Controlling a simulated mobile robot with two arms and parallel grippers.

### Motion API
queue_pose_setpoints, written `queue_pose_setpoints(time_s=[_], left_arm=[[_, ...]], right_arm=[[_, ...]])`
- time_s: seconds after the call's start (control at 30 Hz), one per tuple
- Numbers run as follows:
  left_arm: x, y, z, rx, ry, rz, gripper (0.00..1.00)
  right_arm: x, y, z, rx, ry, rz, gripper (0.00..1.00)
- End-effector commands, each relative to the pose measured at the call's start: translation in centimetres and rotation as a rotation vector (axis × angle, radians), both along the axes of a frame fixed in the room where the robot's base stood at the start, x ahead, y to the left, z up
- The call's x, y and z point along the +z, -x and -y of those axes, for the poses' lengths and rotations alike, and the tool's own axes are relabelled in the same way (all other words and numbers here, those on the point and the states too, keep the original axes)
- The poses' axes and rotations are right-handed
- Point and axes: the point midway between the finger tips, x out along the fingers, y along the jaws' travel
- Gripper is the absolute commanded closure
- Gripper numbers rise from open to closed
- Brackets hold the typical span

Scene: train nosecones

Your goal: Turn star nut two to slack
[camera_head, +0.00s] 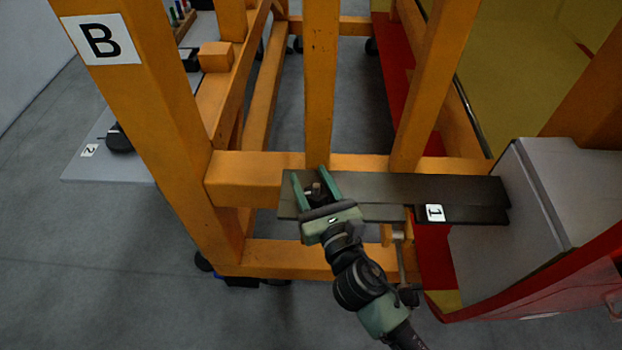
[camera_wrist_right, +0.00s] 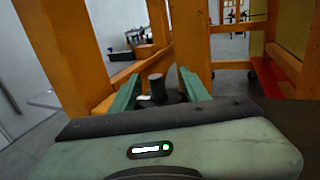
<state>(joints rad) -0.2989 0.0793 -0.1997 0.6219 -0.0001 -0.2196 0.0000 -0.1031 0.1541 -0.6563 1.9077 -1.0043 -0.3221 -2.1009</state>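A dark star nut (camera_head: 317,194) with a short post in its middle sits on the left end of a dark flat bar (camera_head: 390,187). It also shows in the right wrist view (camera_wrist_right: 157,90), beyond the gripper's palm. My right gripper (camera_head: 316,177) has its green fingers apart, one on each side of the nut; I cannot tell whether either touches it. The right wrist view shows the same two fingers (camera_wrist_right: 160,82) spread. No number shows on this nut. My left gripper is not in view.
The bar lies along an orange frame (camera_head: 245,180) with a "B" label (camera_head: 100,40). A shorter dark plate (camera_head: 470,214) with a "1" label is at right, near a grey block (camera_head: 515,200) and red bodywork (camera_head: 560,290). A grey platform (camera_head: 75,172) with a "2" label is at left.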

Motion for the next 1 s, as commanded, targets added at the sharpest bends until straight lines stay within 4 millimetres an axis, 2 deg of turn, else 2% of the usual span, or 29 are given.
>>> queue_pose_setpoints(time_s=[0.33, 0.63, 0.83, 1.0], left_arm=[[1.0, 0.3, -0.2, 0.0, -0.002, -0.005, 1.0], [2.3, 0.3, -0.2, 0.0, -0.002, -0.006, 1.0], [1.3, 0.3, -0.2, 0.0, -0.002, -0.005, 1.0], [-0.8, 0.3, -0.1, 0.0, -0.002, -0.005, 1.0]], right_arm=[[0.2, 0.1, -0.1, 0.08, 0.008, 0.002, 0.94], [0.1, 0.3, -0.6, 0.309, 0.009, 0.003, 0.94], [-0.2, 0.7, -1.0, 0.5, 0.007, 0.003, 0.94], [-0.5, 1.1, -1.3, 0.659, 0.006, 0.005, 0.94]])
